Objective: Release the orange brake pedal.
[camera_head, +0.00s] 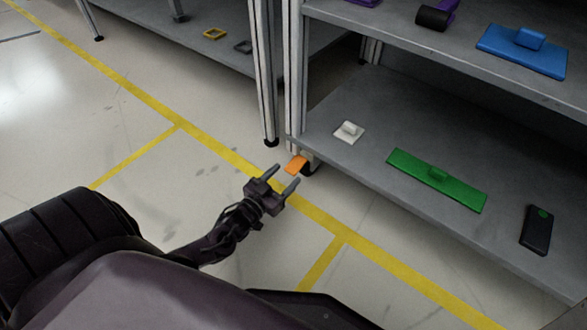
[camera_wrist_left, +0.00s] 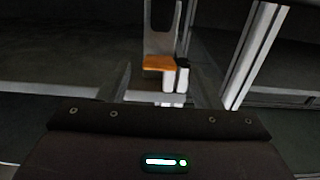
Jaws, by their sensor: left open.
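The orange brake pedal (camera_head: 296,164) is a small flat tab low at the foot of the shelf's front corner leg, by the caster. In the left wrist view the pedal (camera_wrist_left: 158,62) shows ahead, between my fingers and a little beyond their tips. My left gripper (camera_head: 284,178) is open and empty, its fingers pointing toward the pedal. In the left wrist view the left gripper (camera_wrist_left: 162,82) shows its two fingers well apart. I cannot tell for sure whether a finger touches the pedal; they look apart. My right gripper is not in view.
The lower shelf (camera_head: 370,165) overhangs to the right of the pedal and holds a white piece (camera_head: 348,131), a green panel (camera_head: 437,181) and a black device (camera_head: 537,230). Another rack's leg (camera_head: 263,75) stands just left. The floor in front, with yellow lines, is clear.

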